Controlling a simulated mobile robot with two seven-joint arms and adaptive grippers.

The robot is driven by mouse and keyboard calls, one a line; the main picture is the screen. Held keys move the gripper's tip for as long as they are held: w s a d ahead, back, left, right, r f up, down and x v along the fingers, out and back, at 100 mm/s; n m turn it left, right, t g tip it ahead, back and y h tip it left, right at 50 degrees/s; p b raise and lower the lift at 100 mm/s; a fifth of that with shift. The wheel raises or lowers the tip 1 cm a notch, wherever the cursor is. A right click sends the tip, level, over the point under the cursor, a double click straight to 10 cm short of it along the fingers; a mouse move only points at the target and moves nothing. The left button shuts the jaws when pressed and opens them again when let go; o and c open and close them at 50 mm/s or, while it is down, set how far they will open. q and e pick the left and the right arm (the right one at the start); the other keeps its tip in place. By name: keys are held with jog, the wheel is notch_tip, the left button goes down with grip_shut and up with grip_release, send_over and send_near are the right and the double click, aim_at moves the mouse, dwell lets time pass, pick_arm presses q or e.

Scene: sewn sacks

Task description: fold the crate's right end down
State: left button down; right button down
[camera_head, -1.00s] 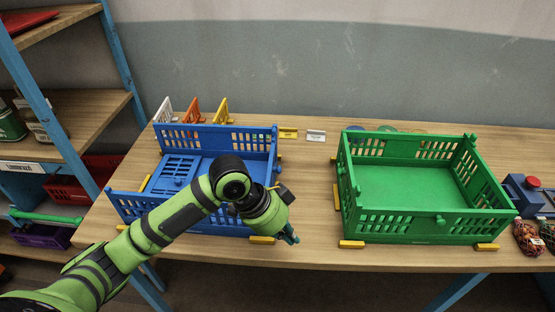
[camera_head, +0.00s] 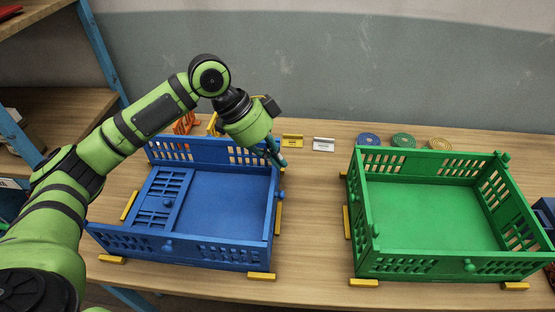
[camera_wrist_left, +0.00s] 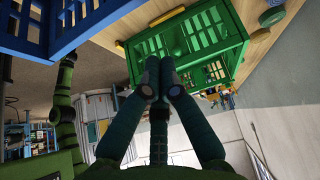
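The blue crate (camera_head: 226,205) stands at the left of the table. Its slotted left end panel (camera_head: 160,197) lies flat on the floor inside; its front and back walls stand. Its right end (camera_head: 277,205) stands upright, seen nearly edge-on, with a knob on its outer side. A green crate (camera_head: 433,214) with all its walls up stands to the right. My left gripper (camera_head: 279,160) is by the back right corner of the blue crate, near the top of the right end; whether it touches cannot be told. In the left wrist view its fingertips (camera_wrist_left: 159,72) are together with nothing between them.
Yellow blocks (camera_head: 262,276) sit around both crates. A yellow label (camera_head: 292,140), a white label (camera_head: 323,144) and coiled discs (camera_head: 403,140) lie at the back. A shelf (camera_head: 60,115) stands at the left. The table between the crates is clear.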

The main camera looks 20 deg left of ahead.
pick_arm(q)
jog(key=f+p, duration=0.1)
jog(key=f, duration=0.1)
jog(key=d+f+p, duration=0.1)
jog(key=f+p, duration=0.1)
jog(key=f, duration=0.1)
jog(key=f+p, duration=0.1)
jog(key=f, duration=0.2)
jog(key=shift+d+p, duration=0.35)
jog(key=shift+s+a+f, duration=0.2)
jog(key=shift+a+f, duration=0.05)
jog(key=shift+a, duration=0.2)
jog(key=shift+f, duration=0.1)
jog(key=shift+w, duration=0.1)
jog(key=shift+a+h, duration=0.15)
jog(key=shift+h, duration=0.25)
